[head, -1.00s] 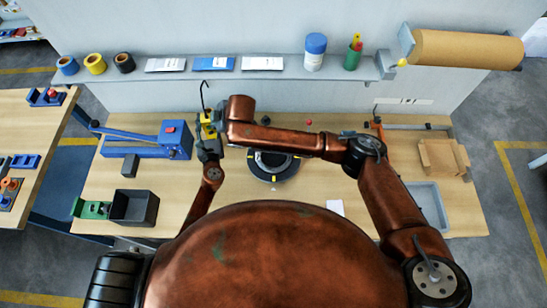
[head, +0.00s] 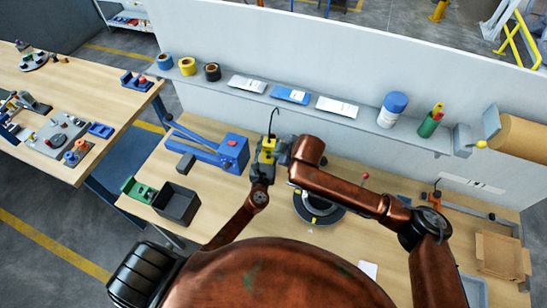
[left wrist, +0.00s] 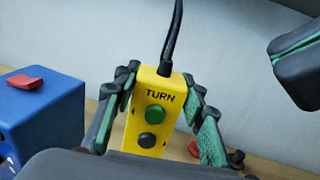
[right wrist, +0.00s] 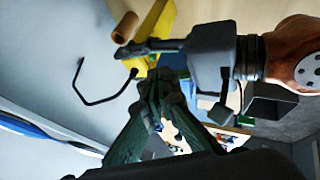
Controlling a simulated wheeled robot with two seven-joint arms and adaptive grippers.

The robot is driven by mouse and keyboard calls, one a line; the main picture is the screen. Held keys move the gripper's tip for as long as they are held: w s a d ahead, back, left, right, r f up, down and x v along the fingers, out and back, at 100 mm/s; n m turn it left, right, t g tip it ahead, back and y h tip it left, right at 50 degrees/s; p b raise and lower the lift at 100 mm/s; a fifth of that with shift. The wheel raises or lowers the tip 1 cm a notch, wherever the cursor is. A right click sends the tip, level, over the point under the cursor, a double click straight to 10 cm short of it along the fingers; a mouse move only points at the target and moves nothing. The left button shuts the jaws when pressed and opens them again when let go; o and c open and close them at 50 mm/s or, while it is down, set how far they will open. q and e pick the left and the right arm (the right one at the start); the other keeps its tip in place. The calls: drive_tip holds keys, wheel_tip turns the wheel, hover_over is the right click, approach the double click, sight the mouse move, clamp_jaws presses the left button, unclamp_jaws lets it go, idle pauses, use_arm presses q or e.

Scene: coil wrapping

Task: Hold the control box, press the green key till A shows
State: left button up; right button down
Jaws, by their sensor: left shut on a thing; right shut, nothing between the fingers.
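The yellow control box (head: 268,146) hangs on a dark cable above the bench. In the left wrist view its face (left wrist: 158,91) reads TURN, with a green key (left wrist: 155,115) above a black key (left wrist: 147,140). My left gripper (head: 262,166) is shut on the box, one finger on each side. My right gripper (head: 286,151) is shut and empty, just right of the box. In the left wrist view the right gripper (left wrist: 294,58) is at the upper right, apart from the green key. No letter A is readable.
A black ring-shaped turntable (head: 320,210) lies on the bench below my right arm. A blue press (head: 222,150) and a dark bin (head: 177,203) stand to the left. A shelf (head: 365,123) with tapes and bottles runs behind.

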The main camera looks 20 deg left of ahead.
drive_tip(key=x, duration=1)
drive_tip(key=shift+a, duration=0.1)
